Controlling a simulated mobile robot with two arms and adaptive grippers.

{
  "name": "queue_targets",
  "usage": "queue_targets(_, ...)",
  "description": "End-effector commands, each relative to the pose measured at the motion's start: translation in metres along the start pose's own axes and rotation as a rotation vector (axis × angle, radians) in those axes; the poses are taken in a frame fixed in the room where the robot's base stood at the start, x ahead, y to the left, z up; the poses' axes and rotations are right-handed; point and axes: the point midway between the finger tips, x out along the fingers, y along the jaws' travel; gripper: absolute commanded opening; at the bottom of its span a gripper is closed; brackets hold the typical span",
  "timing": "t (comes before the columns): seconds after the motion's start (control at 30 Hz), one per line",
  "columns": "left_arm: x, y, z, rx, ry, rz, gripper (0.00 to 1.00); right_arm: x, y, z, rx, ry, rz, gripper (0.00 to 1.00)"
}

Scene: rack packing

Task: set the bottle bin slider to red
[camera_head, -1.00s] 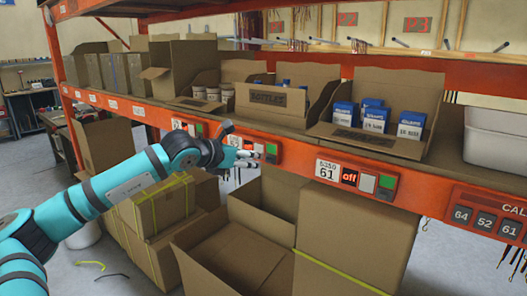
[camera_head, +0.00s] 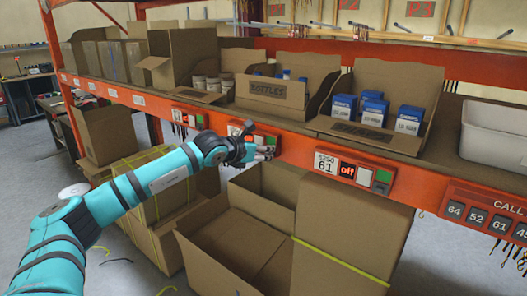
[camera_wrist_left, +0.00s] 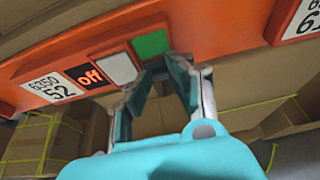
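The bottle bin (camera_head: 277,93) is an open cardboard box marked BOTTLES on the shelf. Its control unit is on the orange beam below, partly hidden by my left gripper in the head view. In the left wrist view this unit has a label with 52, a lit "off" display (camera_wrist_left: 89,76), a whitish slider block (camera_wrist_left: 120,68) and a green field (camera_wrist_left: 152,44) to its right. My left gripper (camera_head: 268,153) is at the unit's lower edge. In the wrist view its fingers (camera_wrist_left: 155,78) are apart, with nothing between them, just below the block and green field. Contact cannot be told. My right gripper is out of view.
A similar unit marked 61 (camera_head: 347,169) is on the beam to the right, below a bin of blue boxes (camera_head: 365,140). A CALL panel (camera_head: 490,218) is further right. Open cardboard boxes (camera_head: 240,240) stand on the floor below the beam.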

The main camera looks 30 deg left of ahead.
Motion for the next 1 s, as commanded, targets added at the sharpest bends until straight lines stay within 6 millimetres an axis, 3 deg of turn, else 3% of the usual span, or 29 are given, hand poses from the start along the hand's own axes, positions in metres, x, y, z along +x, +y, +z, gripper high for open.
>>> queue_targets(0.03,0.000,0.000,0.000,0.000,0.000,0.000,0.12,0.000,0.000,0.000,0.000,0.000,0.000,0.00)
queue_targets(0.13,0.000,0.000,0.000,0.000,0.000,0.000,0.00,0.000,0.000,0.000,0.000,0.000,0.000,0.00)
queue_targets(0.47,-0.001,0.000,0.001,0.000,0.000,0.000,0.00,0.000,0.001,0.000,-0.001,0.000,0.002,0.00)
queue_targets(0.73,-0.013,0.000,0.032,0.000,-0.004,0.001,0.00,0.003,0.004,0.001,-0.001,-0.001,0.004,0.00)
queue_targets(1.0,-0.015,0.000,0.037,0.000,-0.007,0.000,0.00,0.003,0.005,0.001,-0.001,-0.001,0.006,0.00)
